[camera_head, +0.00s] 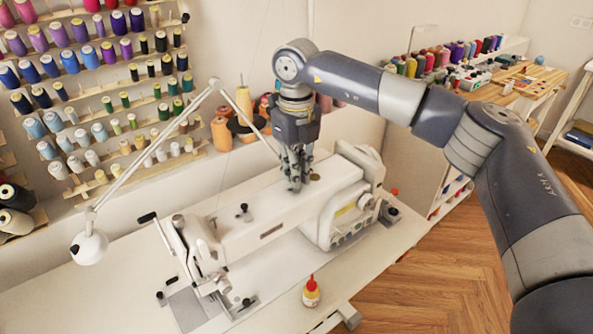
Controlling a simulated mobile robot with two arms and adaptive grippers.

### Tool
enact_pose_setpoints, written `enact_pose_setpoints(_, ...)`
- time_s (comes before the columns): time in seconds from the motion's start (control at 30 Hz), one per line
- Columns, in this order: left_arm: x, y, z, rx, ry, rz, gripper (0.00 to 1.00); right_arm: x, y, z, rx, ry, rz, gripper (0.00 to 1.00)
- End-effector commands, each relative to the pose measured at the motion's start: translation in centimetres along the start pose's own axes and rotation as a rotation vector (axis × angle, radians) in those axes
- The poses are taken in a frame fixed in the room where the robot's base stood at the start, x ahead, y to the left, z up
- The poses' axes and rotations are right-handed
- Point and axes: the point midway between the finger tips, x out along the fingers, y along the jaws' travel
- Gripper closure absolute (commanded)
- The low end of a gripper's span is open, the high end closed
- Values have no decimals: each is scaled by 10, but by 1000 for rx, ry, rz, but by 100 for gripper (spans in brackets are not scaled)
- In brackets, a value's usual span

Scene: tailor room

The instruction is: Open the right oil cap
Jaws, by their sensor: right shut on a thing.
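A white sewing machine (272,221) stands on a white table. My right gripper (295,187) points straight down at the top of the machine's arm, toward its right end. Its fingers are shut on the right oil cap, which they hide almost wholly. I cannot tell whether the cap is lifted off its seat. A small round brownish disc (315,177) shows just right of the fingertips. A black knob (243,209) stands on the machine's top further left. My left gripper is not in view.
A white lamp (90,247) on a long jointed arm reaches across at the left. Thread racks (105,185) line the wall. The white table (110,290) is clear at front left.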

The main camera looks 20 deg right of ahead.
Motion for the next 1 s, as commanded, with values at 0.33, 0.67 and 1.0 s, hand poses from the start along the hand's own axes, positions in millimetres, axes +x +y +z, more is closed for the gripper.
enact_pose_setpoints(0.33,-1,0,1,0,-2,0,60,-1,0,1,-311,-3,0,100)
enact_pose_setpoints(0.67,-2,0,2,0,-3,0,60,-1,0,1,-514,-4,-1,100)
enact_pose_setpoints(1.0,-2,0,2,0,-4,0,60,-2,0,1,-591,-4,-1,100)
